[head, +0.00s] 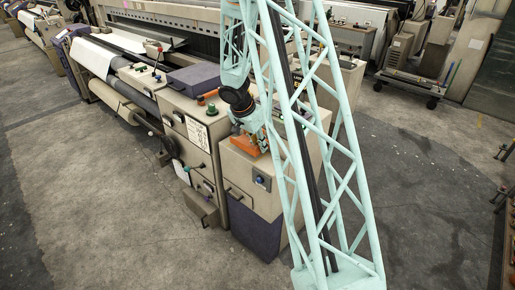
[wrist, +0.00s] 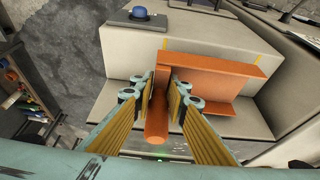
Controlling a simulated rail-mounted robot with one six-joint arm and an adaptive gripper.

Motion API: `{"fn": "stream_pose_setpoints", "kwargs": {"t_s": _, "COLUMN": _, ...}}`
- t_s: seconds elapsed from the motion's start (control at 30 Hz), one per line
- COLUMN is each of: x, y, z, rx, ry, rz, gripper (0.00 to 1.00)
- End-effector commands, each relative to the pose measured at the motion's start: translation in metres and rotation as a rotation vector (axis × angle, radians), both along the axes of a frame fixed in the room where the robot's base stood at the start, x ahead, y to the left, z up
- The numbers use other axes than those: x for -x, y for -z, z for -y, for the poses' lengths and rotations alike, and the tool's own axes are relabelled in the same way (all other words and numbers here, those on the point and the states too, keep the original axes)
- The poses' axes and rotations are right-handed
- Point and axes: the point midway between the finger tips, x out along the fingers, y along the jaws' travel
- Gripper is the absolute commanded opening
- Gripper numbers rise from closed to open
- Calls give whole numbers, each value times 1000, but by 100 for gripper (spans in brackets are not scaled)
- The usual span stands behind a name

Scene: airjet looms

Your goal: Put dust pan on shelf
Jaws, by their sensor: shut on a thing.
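The orange dust pan (wrist: 215,75) is in the wrist view, its flat pan towards the right and its handle (wrist: 157,118) pointing down the picture. My gripper (wrist: 166,90) is shut on the handle, one finger on each side. In the head view the dust pan (head: 264,139) shows partly at the top of a beige machine cabinet (head: 240,165), with my gripper (head: 246,128) just above and left of it, partly hidden by my lattice column. I cannot tell whether the pan touches the cabinet. A dark rack (wrist: 25,115) with small items stands at the left of the wrist view; it may be the shelf.
The loom (head: 150,65) runs to the back left from the cabinet. A purple box (head: 194,79) and an orange-red object (head: 207,97) lie on it. A wheeled cart (head: 410,85) stands at the back right. Grey floor (head: 420,170) to the right is mostly clear.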

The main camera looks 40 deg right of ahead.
Motion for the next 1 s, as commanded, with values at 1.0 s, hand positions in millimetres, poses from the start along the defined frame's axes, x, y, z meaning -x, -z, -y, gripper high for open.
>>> {"fn": "stream_pose_setpoints", "kwargs": {"t_s": 1.0, "x": -20, "y": 31, "z": 4, "rx": -1, "ry": 1, "rz": -2, "gripper": 1}}
